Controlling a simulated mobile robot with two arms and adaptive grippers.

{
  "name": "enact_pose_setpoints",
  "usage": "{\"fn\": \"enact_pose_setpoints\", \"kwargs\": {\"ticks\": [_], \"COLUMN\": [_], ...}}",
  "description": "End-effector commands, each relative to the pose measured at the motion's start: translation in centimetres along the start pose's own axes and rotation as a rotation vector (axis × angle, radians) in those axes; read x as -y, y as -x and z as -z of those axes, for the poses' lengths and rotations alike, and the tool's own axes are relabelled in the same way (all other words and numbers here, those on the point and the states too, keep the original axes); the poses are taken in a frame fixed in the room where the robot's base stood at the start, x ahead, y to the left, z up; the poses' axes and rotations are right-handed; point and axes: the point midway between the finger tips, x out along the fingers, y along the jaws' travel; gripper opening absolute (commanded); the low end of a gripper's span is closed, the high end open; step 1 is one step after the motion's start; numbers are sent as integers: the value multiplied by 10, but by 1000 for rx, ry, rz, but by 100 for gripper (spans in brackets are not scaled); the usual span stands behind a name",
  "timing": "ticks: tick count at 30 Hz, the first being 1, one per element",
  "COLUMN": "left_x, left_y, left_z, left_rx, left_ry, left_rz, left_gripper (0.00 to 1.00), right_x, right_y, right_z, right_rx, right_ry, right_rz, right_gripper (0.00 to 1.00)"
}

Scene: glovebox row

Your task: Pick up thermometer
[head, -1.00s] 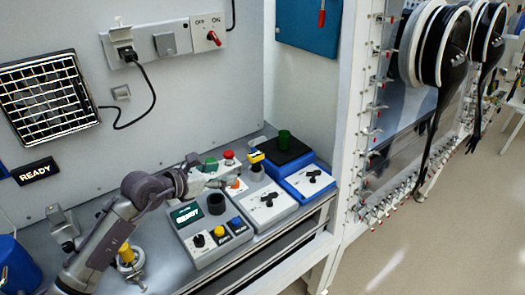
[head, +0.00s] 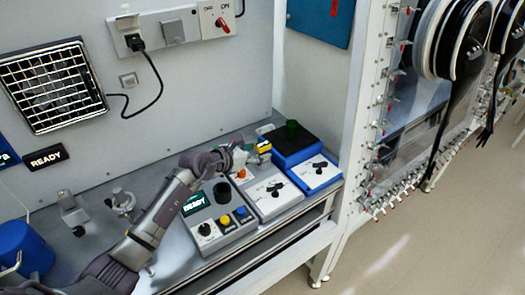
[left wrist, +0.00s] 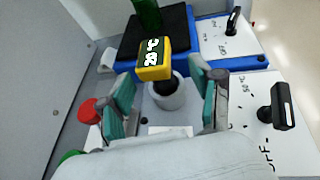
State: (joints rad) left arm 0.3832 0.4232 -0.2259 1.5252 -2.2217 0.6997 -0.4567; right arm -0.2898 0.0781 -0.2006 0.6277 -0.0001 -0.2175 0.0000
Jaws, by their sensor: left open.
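The thermometer has a yellow head (left wrist: 154,72) with a dark display reading 20 °C in the left wrist view. Its dark stem goes down into a round light holder (left wrist: 166,97) on the middle console. In the head view the yellow head (head: 264,146) shows just beyond my left gripper (head: 257,154). In the left wrist view my left gripper (left wrist: 162,84) is open, with one teal-padded finger on each side of the thermometer. No finger is seen gripping it. My right gripper is in neither view.
A grey console (head: 207,239) with knobs and buttons is nearer. A red button (left wrist: 88,111) is close to the left finger. The wall bounds the bench's back.

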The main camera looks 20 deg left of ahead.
Motion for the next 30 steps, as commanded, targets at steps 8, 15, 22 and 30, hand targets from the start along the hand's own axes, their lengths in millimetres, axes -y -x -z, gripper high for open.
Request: {"fn": "enact_pose_setpoints", "kwargs": {"ticks": [8, 15, 22, 30], "left_x": [-1, -1, -1, -1], "left_y": [-30, -30, -30, -30], "left_z": [0, 1, 1, 1], "left_rx": [2, 2, 1, 2], "left_ry": [1, 0, 0, 0], "left_rz": [0, 0, 0, 0], "left_gripper": [64, 61, 23, 0], "right_x": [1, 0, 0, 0], "right_y": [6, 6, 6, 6], "right_z": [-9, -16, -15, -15], "right_rx": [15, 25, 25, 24], "right_ry": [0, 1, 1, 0], "right_rz": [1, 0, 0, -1], "right_gripper": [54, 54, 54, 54]}}
